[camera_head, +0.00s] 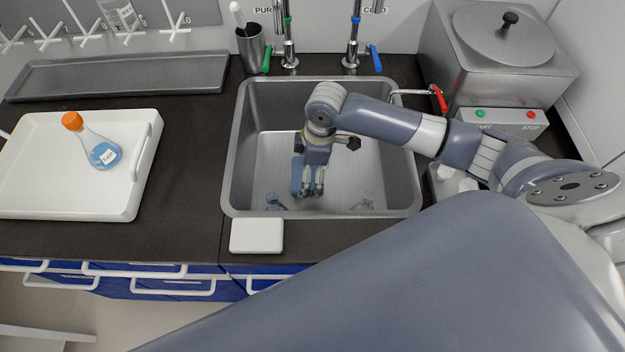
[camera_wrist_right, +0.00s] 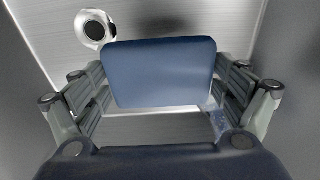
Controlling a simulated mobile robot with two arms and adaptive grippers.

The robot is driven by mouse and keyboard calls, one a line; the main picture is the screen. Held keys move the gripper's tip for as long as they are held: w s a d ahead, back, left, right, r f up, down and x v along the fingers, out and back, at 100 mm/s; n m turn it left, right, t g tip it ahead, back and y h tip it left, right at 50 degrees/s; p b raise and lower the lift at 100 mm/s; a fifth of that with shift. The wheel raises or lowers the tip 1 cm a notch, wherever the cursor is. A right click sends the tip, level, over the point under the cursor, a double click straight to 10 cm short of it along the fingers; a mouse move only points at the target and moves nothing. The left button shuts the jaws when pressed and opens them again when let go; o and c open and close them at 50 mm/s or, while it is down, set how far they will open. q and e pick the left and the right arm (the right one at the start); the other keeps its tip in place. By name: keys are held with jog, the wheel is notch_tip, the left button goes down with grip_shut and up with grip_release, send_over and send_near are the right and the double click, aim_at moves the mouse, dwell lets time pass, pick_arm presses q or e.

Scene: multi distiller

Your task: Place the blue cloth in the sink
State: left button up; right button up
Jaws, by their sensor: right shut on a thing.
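The blue cloth (camera_head: 297,176) hangs at my right gripper (camera_head: 313,188), inside the sink's outline. In the right wrist view a flat blue piece (camera_wrist_right: 160,72) lies between the finger linkages of my right gripper. My right gripper is shut on the cloth and points down into the steel sink (camera_head: 262,148). Whether the cloth touches the sink floor is unclear. My left gripper is not in view.
A white tray (camera_head: 125,205) with an orange-capped flask (camera_head: 103,152) is left; a white block (camera_head: 257,235) lies in front.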

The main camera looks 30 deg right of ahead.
jog(key=shift+f, duration=3.35)
jog(key=o, duration=0.8)
jog(key=shift+f, duration=0.1)
jog(key=shift+c, duration=0.2)
jog(key=r, duration=0.4)
jog(key=d+r, duration=0.1)
jog(key=r, duration=0.7)
jog(key=shift+s+d+r, duration=0.1)
jog(key=shift+s+d, duration=0.2)
jog(key=shift+s, duration=0.1)
